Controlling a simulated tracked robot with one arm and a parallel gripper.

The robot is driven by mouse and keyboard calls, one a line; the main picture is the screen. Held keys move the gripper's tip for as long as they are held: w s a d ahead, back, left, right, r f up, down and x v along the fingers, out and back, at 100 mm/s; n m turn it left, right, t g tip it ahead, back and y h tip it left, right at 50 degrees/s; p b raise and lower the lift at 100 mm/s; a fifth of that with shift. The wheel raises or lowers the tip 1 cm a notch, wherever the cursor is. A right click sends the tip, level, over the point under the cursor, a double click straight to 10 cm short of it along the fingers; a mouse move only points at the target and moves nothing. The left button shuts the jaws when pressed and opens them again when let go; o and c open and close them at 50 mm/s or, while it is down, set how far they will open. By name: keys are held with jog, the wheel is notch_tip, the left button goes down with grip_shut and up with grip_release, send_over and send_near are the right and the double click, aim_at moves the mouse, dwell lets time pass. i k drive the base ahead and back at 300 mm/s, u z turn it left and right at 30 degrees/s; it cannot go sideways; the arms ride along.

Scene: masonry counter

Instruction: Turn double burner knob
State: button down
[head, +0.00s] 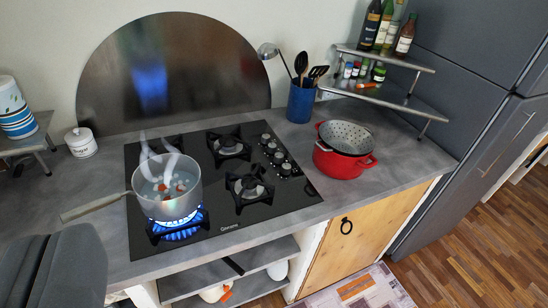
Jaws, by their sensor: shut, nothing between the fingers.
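The black gas hob (222,205) is set in the grey counter. Its several silver knobs (278,157) stand in a slanting row along its right side. I cannot tell which is the double burner knob, and their turned positions are too small to read. The front left burner (178,226) burns with a blue flame under a steaming pot. The front right burner (249,188) and back right burner (229,145) show no flame. The back left burner is partly hidden by the pot and steam. I cannot make out my gripper in this view.
The steaming pot (167,198) has its handle pointing left. A red pot with a colander (343,158) stands right of the knobs. A blue utensil holder (301,102) is behind them. A grey form (55,268) fills the lower left; I cannot tell what it is.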

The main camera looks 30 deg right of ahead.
aim_at(279, 156)
jog(key=k, duration=0.55)
jog(key=z, duration=0.65)
jog(key=i, duration=1.9)
jog(key=u, duration=0.6)
